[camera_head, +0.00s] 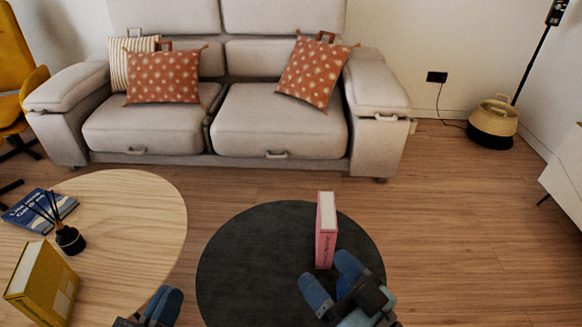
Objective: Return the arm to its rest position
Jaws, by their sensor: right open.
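My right gripper (328,274) is in the head view at the bottom, right of centre, over the front part of the dark round table (240,255). Its two blue fingers are spread apart and no object shows held between them. A pink book (326,230) stands upright on the dark table, just beyond the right gripper's fingers. Whether they touch cannot be told. My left gripper (163,303) is at the bottom edge, left of centre, near the edge of the wooden round table (140,220). It is partly cut off by the frame, and its opening is unclear.
On the wooden table are a yellow book (42,282), a black reed diffuser (70,239) and a blue book (40,210). A beige sofa (215,120) stands behind. A basket (493,122) and lamp pole are at the far right. The floor right of the dark table is clear.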

